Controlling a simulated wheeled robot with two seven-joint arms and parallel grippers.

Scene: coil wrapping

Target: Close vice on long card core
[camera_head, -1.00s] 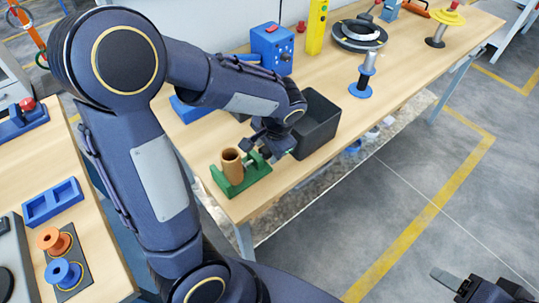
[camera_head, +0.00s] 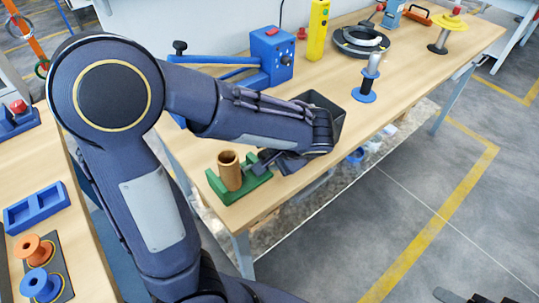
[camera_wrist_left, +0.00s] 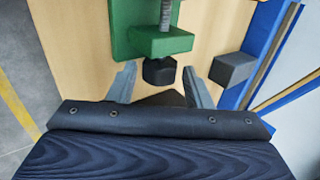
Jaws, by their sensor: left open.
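The green vice (camera_head: 252,187) stands near the front edge of the middle table. The brown long card core (camera_head: 229,172) stands upright in it, between its jaws; any small gap is too small to tell. My left gripper (camera_head: 262,164) is at the vice's screw end, to the right of the core. In the left wrist view the open fingers (camera_wrist_left: 160,84) lie on either side of the vice's dark knob (camera_wrist_left: 160,71), with gaps between. The green vice body (camera_wrist_left: 160,42) and its grey screw show beyond the knob. My right gripper (camera_head: 462,297) barely shows at the bottom edge.
A black bin (camera_head: 328,104) stands close behind my left wrist, partly hidden by the arm. A blue device (camera_head: 271,55) with a long arm is behind it. A spool stand (camera_head: 369,78) is to the right. A side table (camera_head: 90,255) at left holds spools.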

